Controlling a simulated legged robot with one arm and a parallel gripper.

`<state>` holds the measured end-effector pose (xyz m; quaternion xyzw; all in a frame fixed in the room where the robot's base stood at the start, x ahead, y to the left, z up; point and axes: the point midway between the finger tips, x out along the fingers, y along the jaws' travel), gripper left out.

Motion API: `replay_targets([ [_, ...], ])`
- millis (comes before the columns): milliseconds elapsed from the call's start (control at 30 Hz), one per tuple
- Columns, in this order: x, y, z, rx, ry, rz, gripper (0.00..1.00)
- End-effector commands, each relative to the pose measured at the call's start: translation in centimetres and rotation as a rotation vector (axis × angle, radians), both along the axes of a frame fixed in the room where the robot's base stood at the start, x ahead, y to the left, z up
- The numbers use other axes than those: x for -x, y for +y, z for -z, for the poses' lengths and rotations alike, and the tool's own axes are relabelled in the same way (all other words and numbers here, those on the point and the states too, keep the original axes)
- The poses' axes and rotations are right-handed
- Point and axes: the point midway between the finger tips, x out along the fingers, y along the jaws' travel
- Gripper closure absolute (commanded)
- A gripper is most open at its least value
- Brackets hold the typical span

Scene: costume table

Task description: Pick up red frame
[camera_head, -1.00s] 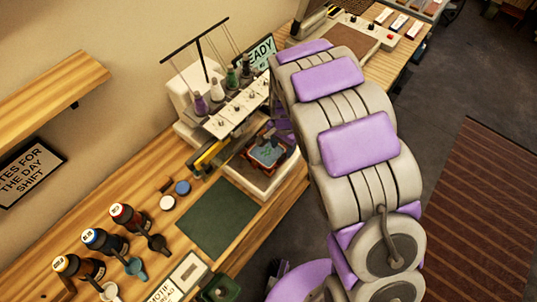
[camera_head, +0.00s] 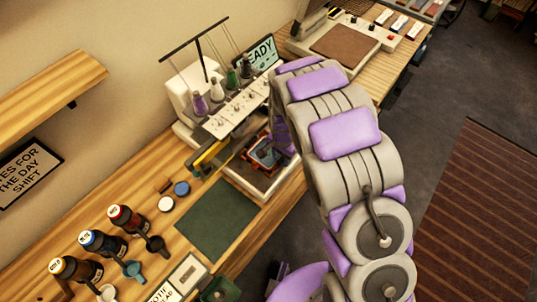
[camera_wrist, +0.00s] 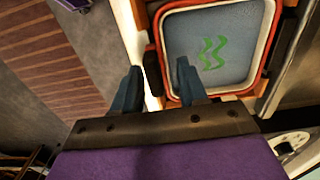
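The red frame (camera_wrist: 268,62) fills the upper right of the wrist view. It is a rounded red-orange rim around blue-grey cloth (camera_wrist: 230,40) with a green wavy mark. In the head view the red frame (camera_head: 252,158) sits on the machine's bed, partly hidden behind my arm. My gripper (camera_wrist: 158,78) has two blue-grey fingers standing apart. One finger appears over the frame's lower left part and the other beyond its left side. A dark tab at the frame's left edge shows between them. I cannot tell whether either finger touches it.
The sewing machine (camera_head: 232,112) with thread cones stands over the frame. A green mat (camera_head: 217,220), several bottles (camera_head: 128,217) and small discs lie on the wooden table (camera_head: 150,185). A brown-padded machine (camera_head: 343,44) stands at the back. Open floor lies to the right.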

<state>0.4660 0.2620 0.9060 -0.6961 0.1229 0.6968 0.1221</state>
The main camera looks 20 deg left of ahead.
Motion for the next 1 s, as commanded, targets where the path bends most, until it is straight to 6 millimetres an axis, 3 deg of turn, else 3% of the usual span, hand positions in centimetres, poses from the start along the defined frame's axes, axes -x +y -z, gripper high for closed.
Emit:
replay_targets([
  [433,0.0,0.0,0.0,0.000,0.000,0.000,1.00],
  [767,0.0,0.0,-0.1,0.001,0.000,0.000,1.00],
  [1000,-0.1,0.0,-2.0,0.000,-0.003,0.000,1.00],
])
